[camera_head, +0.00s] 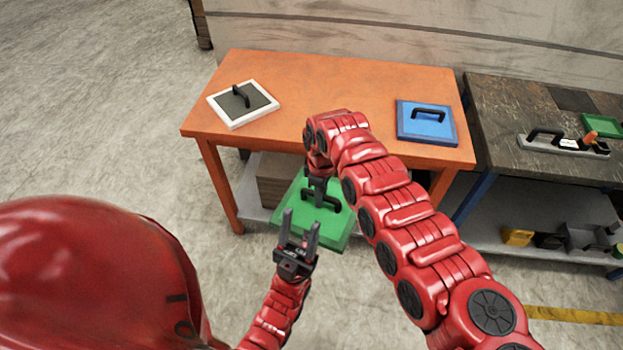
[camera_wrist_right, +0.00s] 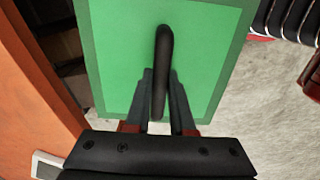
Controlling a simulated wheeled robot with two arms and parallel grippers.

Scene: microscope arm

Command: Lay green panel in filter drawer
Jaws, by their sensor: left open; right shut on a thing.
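The green panel (camera_head: 335,235) has a darker green rim and a black bar handle (camera_wrist_right: 163,55). It hangs in the air in front of the orange table. My right gripper (camera_wrist_right: 160,90) is shut on the handle, with one finger on each side. In the head view my right gripper (camera_head: 318,188) is partly hidden by its own arm. My left gripper (camera_head: 300,222) is open and empty, its fingers pointing up near the panel's lower edge in the picture. I cannot tell which thing, if any, is the filter drawer.
The orange table (camera_head: 290,85) holds a white-framed dark panel (camera_head: 235,117) at left and a blue panel (camera_head: 425,132) at right, both with black handles. A dark workbench (camera_head: 510,105) at right carries a grey handled piece (camera_head: 560,145) and a green item (camera_head: 603,125). The tabletop's middle is largely clear.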

